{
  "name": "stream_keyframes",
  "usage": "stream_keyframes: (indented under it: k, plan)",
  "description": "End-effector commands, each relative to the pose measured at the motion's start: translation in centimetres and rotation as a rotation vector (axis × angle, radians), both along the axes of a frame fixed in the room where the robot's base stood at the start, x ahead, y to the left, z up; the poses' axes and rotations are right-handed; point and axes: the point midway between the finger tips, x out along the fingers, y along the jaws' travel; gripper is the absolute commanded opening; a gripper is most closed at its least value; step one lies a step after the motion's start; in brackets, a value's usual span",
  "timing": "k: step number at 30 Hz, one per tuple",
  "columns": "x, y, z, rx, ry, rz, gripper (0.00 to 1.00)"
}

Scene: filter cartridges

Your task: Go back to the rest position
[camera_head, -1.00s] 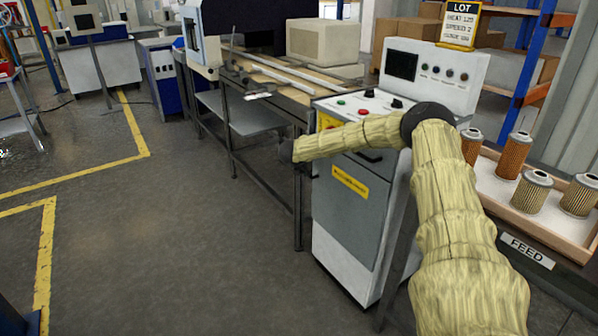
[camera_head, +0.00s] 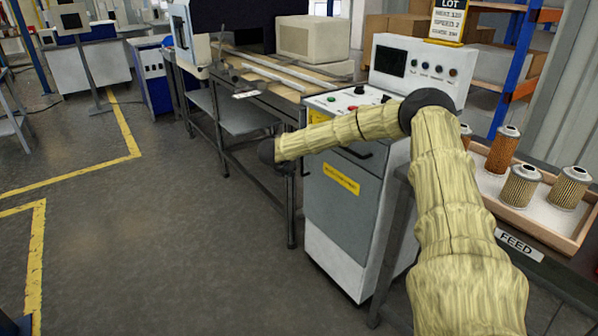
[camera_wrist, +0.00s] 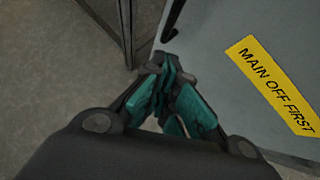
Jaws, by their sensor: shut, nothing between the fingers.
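My gripper shows in the wrist view (camera_wrist: 163,68), with its dark fingers and teal pads closed together and nothing between them. Below it in that view are the grey floor and the front of a grey machine cabinet. In the head view my arm, in a pale yellow sleeve, reaches up from the lower right and bends left in front of the control cabinet (camera_head: 345,215). The dark end of the arm is left of the cabinet, near the bench legs; the fingers cannot be made out there.
A yellow label (camera_wrist: 275,85) reading "MAIN OFF FIRST" is on the cabinet front, close to the gripper. A feed tray (camera_head: 545,222) with several filter cartridges stands at right. A workbench (camera_head: 235,105) lies behind. Open floor (camera_head: 150,230) is at left.

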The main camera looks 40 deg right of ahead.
Motion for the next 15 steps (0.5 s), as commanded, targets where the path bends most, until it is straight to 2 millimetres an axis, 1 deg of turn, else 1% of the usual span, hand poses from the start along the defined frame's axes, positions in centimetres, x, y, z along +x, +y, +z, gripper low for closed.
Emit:
stream_keyframes:
  k: [1, 6, 12, 15]
  plan:
    - [-0.4, 0.4, 0.7, 0.002, -0.001, 0.000, 0.00]
    - [-1.6, 1.8, 2.5, 0.004, 0.000, -0.002, 0.00]
    - [-2.2, 3.1, 3.8, 0.005, 0.000, -0.002, 0.00]
    - [-2.4, 3.4, 4.1, 0.004, 0.001, -0.003, 0.00]
